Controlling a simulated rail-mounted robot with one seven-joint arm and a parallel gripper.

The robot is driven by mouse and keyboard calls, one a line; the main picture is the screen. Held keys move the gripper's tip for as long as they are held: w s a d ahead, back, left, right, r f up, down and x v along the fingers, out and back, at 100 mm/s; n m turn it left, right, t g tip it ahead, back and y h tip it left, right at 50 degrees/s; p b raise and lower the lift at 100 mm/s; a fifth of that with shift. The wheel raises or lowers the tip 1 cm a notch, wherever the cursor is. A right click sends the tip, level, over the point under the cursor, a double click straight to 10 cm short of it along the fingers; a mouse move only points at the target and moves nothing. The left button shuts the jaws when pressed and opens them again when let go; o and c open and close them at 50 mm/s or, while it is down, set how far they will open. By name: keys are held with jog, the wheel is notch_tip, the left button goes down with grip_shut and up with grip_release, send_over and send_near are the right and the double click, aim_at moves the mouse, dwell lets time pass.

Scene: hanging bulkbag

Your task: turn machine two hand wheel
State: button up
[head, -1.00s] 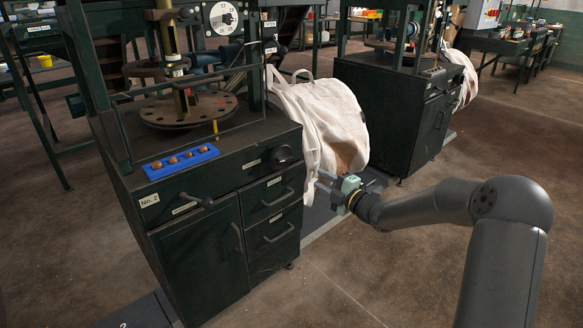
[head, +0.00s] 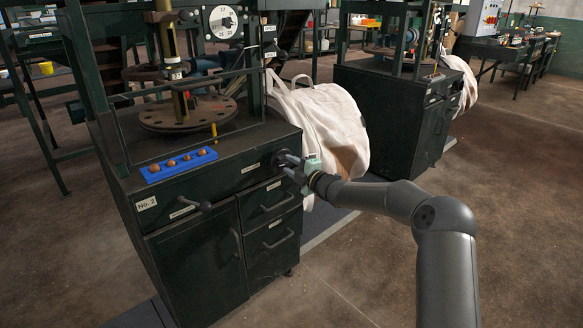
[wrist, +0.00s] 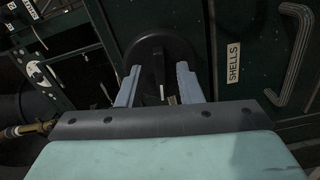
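Machine two is the dark green cabinet (head: 180,255) with a "No. 2" plate (head: 146,204). A round black hand wheel (head: 281,155) sits at the right end of its upper front panel, partly covered by my gripper in the head view. My gripper (head: 284,167) is right in front of it. In the wrist view the dark wheel (wrist: 150,48) fills the space ahead. My gripper's two grey fingers (wrist: 158,77) are apart and point at the wheel, with its lower middle between them. I cannot tell whether they touch it.
A label reading "SHELLS" (wrist: 233,62) and a drawer handle (wrist: 294,55) lie right of the wheel in the wrist view. A small crank handle (head: 195,204) sticks out at the cabinet's left. A white bulk bag (head: 325,125) hangs behind. The floor in front is clear.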

grip_shut()
jog(key=shift+m, duration=0.3)
jog(key=m+p, duration=0.2)
jog(key=shift+m, duration=0.3)
jog(key=m+p, duration=0.2)
jog(key=m, duration=0.2)
jog(key=shift+s, duration=0.1)
jog(key=m+p, duration=0.2)
jog(key=m, duration=0.2)
jog(key=shift+a+f+m, duration=0.1)
jog(key=shift+f+m, duration=0.05)
jog(key=shift+m, duration=0.25)
jog(key=shift+s+f+m+p, duration=0.15)
jog(key=shift+m+p, duration=0.45)
jog(key=shift+m, duration=1.3)
